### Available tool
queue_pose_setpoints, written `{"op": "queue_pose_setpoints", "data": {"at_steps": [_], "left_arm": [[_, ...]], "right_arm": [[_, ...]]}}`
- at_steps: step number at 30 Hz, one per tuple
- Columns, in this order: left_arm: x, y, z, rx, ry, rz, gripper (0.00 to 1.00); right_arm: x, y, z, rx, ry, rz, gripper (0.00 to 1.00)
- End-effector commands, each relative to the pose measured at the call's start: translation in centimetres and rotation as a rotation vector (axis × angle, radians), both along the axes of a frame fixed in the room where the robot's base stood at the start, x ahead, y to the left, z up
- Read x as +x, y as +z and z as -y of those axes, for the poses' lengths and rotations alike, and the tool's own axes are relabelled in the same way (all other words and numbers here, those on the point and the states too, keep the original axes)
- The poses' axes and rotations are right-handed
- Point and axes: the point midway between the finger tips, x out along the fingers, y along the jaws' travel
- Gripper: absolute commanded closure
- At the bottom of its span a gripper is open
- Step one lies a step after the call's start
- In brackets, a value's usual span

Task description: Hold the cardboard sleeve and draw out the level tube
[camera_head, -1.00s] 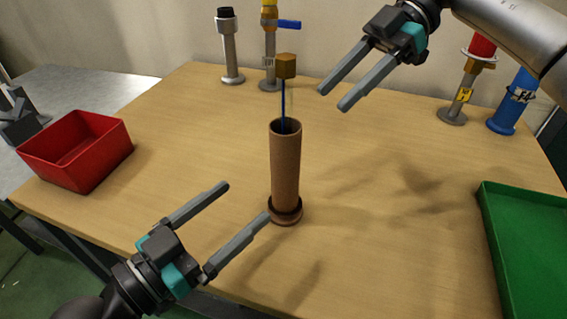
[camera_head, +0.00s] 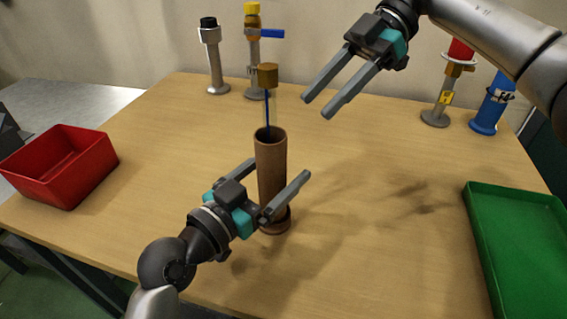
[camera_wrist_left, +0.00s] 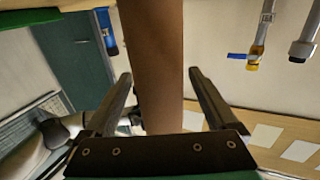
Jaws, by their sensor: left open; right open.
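The brown cardboard sleeve (camera_head: 271,165) stands upright on a round base (camera_head: 276,222) near the middle of the table. The level tube (camera_head: 267,108) rises from its open top as a thin blue rod with a yellow-brown block (camera_head: 267,76) on its upper end. My left gripper (camera_head: 278,179) is open, with its fingers on either side of the sleeve. In the left wrist view the sleeve (camera_wrist_left: 155,60) runs between the open fingers (camera_wrist_left: 160,85), with a gap visible at the right finger. My right gripper (camera_head: 316,106) is open and empty, up and right of the block.
A red bin (camera_head: 60,170) is at the left and a green tray (camera_head: 520,240) at the right. Metal fittings (camera_head: 215,60) (camera_head: 254,50) stand at the back left. A red-topped fitting (camera_head: 446,90) and a blue one (camera_head: 491,105) stand at the back right. The table around the sleeve is clear.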

Motion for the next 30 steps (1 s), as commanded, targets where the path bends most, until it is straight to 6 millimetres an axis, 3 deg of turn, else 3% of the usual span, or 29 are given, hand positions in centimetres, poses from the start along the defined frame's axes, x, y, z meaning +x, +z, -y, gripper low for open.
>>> {"op": "queue_pose_setpoints", "data": {"at_steps": [6, 16, 30], "left_arm": [[1.27, 0.0, 1.08, 0.001, 0.0, 0.001, 0.08], [1.43, -0.03, 1.23, 0.001, 0.0, 0.0, 0.08], [1.41, -0.04, 1.2, 0.001, 0.0, -0.001, 0.61]], "right_arm": [[0.0, 0.01, -0.01, 0.0, 0.0, 0.0, 0.5], [0.0, 0.01, -0.01, 0.0, 0.0, 0.0, 0.5], [0.0, 0.0, 0.0, 0.0, 0.0, 0.0, 0.5]]}}
